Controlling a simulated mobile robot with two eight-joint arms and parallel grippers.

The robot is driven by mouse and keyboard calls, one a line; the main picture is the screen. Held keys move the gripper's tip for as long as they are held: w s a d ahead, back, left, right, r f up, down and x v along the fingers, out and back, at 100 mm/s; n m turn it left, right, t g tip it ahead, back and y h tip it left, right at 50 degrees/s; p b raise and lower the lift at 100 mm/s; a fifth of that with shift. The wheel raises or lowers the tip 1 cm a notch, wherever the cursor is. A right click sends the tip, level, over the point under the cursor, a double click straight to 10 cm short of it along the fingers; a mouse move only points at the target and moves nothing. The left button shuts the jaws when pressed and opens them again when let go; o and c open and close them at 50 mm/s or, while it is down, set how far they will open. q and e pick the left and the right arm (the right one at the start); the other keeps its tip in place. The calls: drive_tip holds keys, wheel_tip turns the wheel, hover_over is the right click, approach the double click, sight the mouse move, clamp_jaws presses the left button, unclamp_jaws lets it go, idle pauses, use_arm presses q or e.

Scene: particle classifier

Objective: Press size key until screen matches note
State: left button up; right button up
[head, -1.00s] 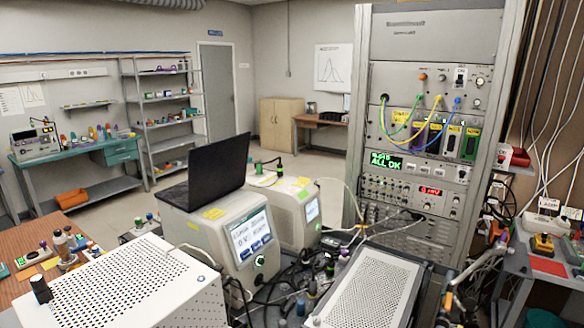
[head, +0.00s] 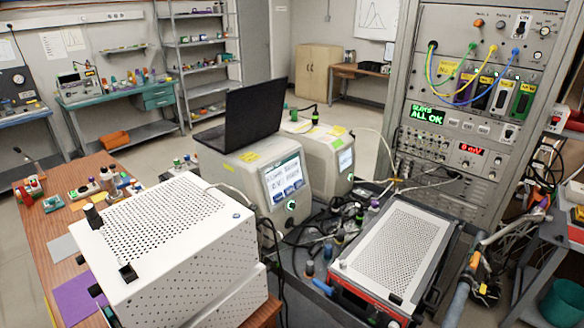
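The classifier (head: 252,172), a pale box-shaped instrument, stands in the middle with a lit screen (head: 284,180) on its front. The screen has several small blue keys (head: 293,188) along its lower edge. Its text and the key labels are too small to read, so I cannot tell which one is the size key. A round green-lit knob (head: 291,205) sits below the screen. Other yellow notes (head: 338,131) lie on the instrument behind. Neither of my grippers is in view.
A black laptop (head: 255,112) stands on the classifier. A white perforated box (head: 165,235) fills the front left. A perforated silver unit with a red front (head: 395,255) stands front right, with dark cables between. An instrument rack (head: 462,110) shows "ALL OK". Floor is open at the back.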

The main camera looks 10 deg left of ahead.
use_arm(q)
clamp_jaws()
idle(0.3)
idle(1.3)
